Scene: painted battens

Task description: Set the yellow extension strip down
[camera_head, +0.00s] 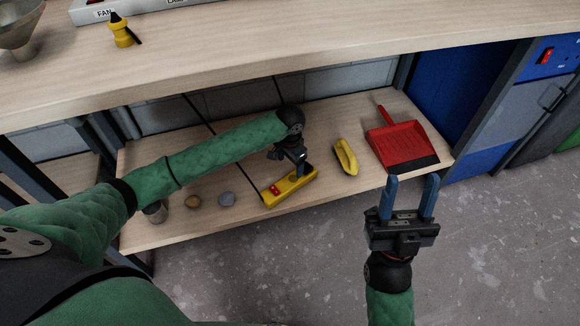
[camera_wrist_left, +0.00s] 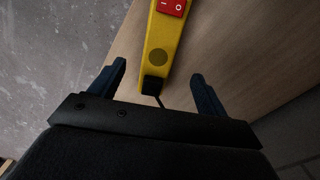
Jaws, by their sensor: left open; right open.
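The yellow extension strip (camera_head: 287,191) lies on the lower wooden shelf (camera_head: 235,225) near its front edge. It has a red switch at its left end, and a black cable runs from it. My left gripper (camera_head: 304,172) is over the strip's right part. In the left wrist view the strip (camera_wrist_left: 162,52) runs between the two open fingers of the left gripper (camera_wrist_left: 160,83), with a gap on each side. The strip's cable end is nearest the palm. My right gripper (camera_head: 408,190) is open and empty, in front of the shelf over the floor.
A yellow-handled brush (camera_head: 345,157) and a red dustpan (camera_head: 398,144) lie to the right on the shelf. The worktop (camera_head: 200,55) is above.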

